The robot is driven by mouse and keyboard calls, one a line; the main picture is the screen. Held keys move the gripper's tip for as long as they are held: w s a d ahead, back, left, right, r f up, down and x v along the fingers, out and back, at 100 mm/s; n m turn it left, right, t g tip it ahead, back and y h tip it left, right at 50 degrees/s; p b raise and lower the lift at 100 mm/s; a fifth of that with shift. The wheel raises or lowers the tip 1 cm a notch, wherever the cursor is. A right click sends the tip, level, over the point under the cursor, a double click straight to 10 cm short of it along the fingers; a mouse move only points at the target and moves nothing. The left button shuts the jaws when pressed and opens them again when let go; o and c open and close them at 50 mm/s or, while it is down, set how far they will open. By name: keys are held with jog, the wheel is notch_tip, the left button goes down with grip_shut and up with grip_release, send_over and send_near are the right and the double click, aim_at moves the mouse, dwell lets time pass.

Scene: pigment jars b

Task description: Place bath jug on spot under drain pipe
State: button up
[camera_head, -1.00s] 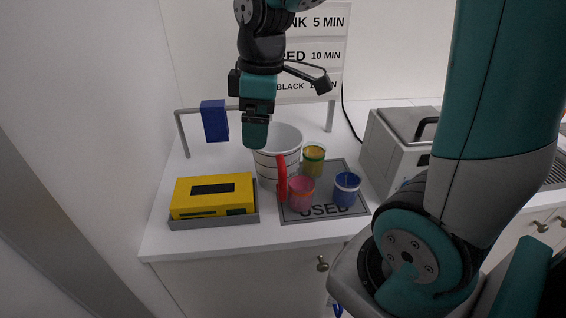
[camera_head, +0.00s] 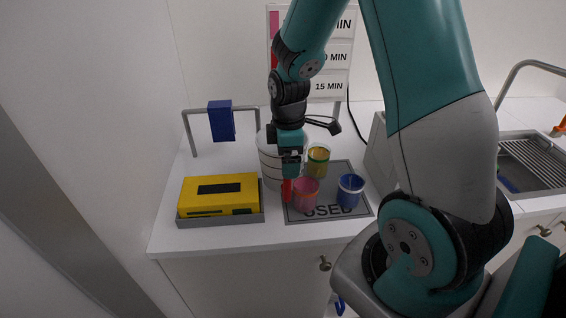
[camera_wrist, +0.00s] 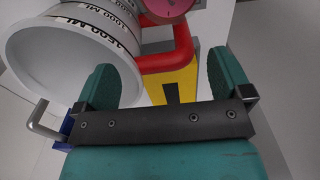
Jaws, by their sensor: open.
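The bath jug (camera_head: 269,163) is a white cup with black measuring lines and a red handle (camera_head: 286,191). It stands upright on the counter, behind the pink jar and left of the yellow one, partly hidden by my arm. My gripper (camera_head: 290,168) is open, pointing down at the upper part of the handle. In the wrist view the jug (camera_wrist: 62,50) shows its open mouth at the left, and the handle (camera_wrist: 166,60) lies between my two fingers (camera_wrist: 163,72). Touch cannot be told. I see no drain pipe or marked spot under one.
A pink jar (camera_head: 307,194), a yellow jar (camera_head: 317,163) and a blue jar (camera_head: 350,190) stand on a grey "USED" mat (camera_head: 328,212). A yellow box (camera_head: 218,194) sits in a grey tray at left. A blue cloth (camera_head: 221,122) hangs on a rail. A sink (camera_head: 530,160) is at right.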

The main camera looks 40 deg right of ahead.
jog(key=f, duration=0.1)
jog(key=f+p, duration=0.1)
jog(key=f, duration=0.2)
jog(key=shift+s+a+p, duration=0.2)
jog(key=shift+a+p, duration=0.1)
jog(key=shift+a, duration=0.05)
jog(key=shift+f, duration=0.55)
jog(key=c, duration=1.1)
jog(key=shift+r, duration=0.15)
